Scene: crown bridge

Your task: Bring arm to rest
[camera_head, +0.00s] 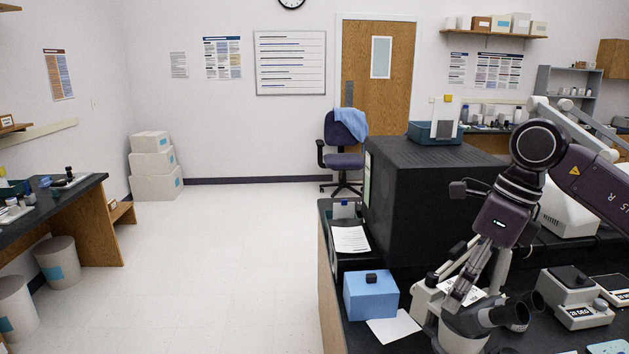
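My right arm comes in from the right edge, bent at a dark joint. Its gripper (456,294) points down and to the left, in front of or just above a white microscope (462,336) on the black bench. The fingers look close together, but I cannot tell whether they are shut or whether they touch the microscope. I see nothing clearly held. My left arm and gripper are not in view.
A blue box (371,298) and a large black cabinet (430,185) stand on the bench (335,325). A small device (575,300) sits to the right. The floor (220,270) at the left middle is clear, up to an office chair (343,160).

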